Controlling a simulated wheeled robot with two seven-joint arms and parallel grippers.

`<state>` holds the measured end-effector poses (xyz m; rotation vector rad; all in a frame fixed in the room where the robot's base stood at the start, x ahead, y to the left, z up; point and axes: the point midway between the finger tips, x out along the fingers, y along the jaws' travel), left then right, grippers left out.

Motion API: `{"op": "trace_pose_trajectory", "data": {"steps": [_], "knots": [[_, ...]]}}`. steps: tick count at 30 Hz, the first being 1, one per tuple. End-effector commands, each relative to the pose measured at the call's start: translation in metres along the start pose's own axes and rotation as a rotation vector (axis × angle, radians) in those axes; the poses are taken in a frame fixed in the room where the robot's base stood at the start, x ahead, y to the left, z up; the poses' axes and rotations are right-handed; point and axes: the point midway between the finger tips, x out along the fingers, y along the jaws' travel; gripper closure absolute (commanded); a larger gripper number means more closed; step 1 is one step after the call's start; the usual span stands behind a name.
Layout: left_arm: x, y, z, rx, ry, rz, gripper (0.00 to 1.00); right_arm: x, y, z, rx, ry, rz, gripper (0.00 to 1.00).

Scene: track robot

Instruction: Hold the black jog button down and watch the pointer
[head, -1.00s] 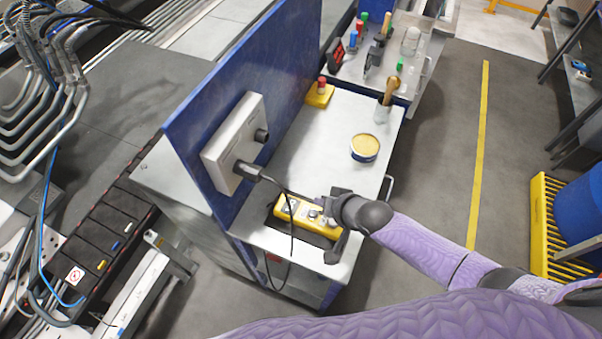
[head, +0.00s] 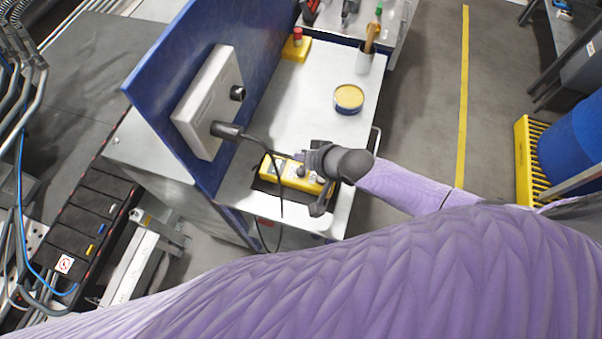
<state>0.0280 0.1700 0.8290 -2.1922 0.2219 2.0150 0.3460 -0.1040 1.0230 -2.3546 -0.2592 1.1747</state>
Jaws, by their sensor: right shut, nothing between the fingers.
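The yellow pendant box (head: 272,167) lies on the grey trolley top near its front edge, with a dark cable running from it. Small round buttons show on its upper face; I cannot tell for sure which is the black jog button. My right gripper (head: 308,172) is shut and empty, at the right end of the pendant and partly over it. Whether its fingertips touch a button is hidden. A pointer is not seen clearly. My left gripper is not in view.
A grey box (head: 207,105) with a plugged cable is mounted on the blue panel (head: 150,80). A yellow tin (head: 349,98), a cup (head: 365,60) with a wooden handle and a red-topped yellow block (head: 297,48) stand behind. The middle trolley top is clear.

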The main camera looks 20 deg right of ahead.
Motion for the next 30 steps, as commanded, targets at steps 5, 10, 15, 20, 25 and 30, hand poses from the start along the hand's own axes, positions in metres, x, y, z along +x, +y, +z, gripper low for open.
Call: {"op": "trace_pose_trajectory", "data": {"steps": [5,10,15,20,25,30], "knots": [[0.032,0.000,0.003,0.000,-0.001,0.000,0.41,0.023,0.017,0.017,0.001,-0.001,0.000,1.00],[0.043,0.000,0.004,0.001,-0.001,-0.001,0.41,0.033,0.023,0.024,0.001,0.000,0.000,1.00],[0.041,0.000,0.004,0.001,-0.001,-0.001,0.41,0.032,0.023,0.023,0.001,0.000,-0.001,1.00],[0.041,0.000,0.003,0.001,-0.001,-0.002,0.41,0.032,0.023,0.023,0.001,0.000,0.000,1.00],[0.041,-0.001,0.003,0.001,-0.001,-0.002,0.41,0.032,0.023,0.023,0.001,0.000,0.000,1.00],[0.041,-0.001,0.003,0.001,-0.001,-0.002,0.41,0.032,0.023,0.023,0.001,-0.001,0.000,1.00]]}}
